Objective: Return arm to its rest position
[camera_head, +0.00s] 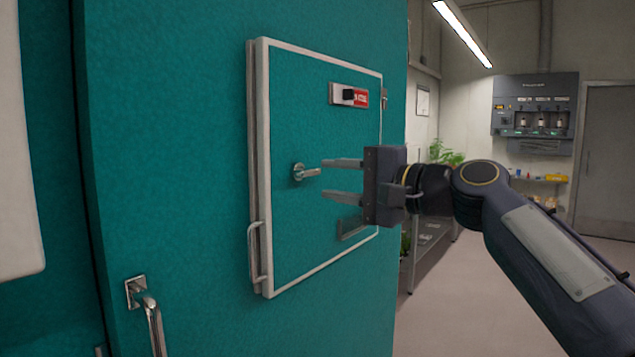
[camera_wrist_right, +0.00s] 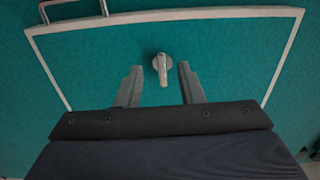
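My right gripper (camera_head: 342,179) comes in from the right in the head view. Its two fingers are apart and point at a small metal knob handle (camera_head: 304,172) on a white-framed teal hatch (camera_head: 290,110). In the right wrist view the open fingers (camera_wrist_right: 158,88) lie to either side of the handle (camera_wrist_right: 161,68), with clear space between; nothing is held. Whether the fingertips reach as far as the handle's depth is hard to tell. The hatch looks closed. My left gripper is not in view.
The hatch sits in a teal chamber wall (camera_head: 180,180). A bar handle (camera_head: 148,312) sticks out low on the left. A red-marked slide switch (camera_head: 348,95) is above the knob. Shelves with plants (camera_head: 443,153) stand behind; open floor (camera_head: 460,310) lies on the right.

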